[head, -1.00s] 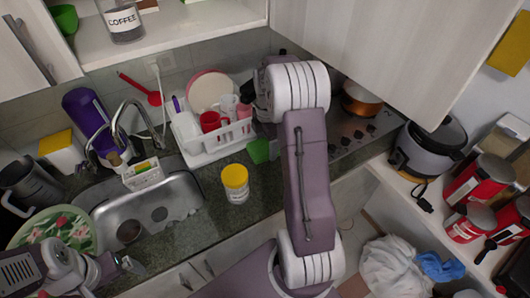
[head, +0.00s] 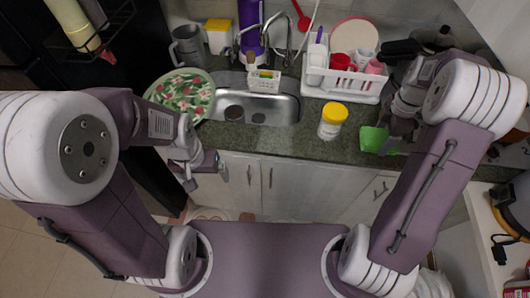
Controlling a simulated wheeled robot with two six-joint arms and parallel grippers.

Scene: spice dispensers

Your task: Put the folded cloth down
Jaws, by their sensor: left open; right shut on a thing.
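The folded cloth (head: 376,141) is bright green and shows in the head view at the counter's right part, right of the yellow-lidded jar. My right gripper (head: 391,132) is at its right side and shut on it, with the fingers partly hidden by the wrist. I cannot tell whether the cloth touches the counter or hangs just above it. My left gripper (head: 217,164) is open and empty, in front of the counter's edge below the sink.
The yellow-lidded jar (head: 332,121) stands left of the cloth. The white dish rack (head: 343,83) with cups and a plate is behind it. The sink (head: 262,108) and a floral plate (head: 180,92) are to the left. Bare counter (head: 300,145) runs along the front.

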